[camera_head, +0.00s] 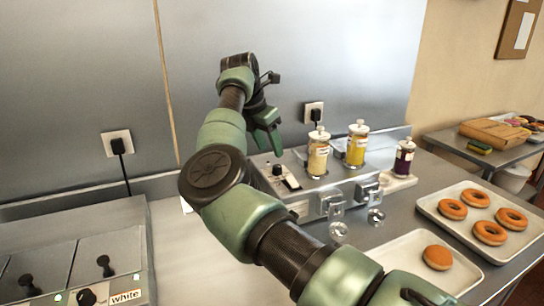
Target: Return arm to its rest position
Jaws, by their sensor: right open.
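My right arm comes in from the lower right and bends up across the middle of the picture. Its green and black gripper (268,137) points down, raised in front of the metal back wall and near the left end of the glaze machine (318,193). Its jaws are open and I see nothing between them. My left gripper is out of view. The machine carries jars with yellow contents (318,155) (356,148), and a dark purple jar (404,158) stands at its right end. My arm hides part of the machine and counter.
A tray of several doughnuts (433,206) lies on the right. A nearer tray (408,248) with one doughnut is partly behind my arm. A lever unit with a "white" label (126,240) stands at lower left. A side table (446,143) is at far right.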

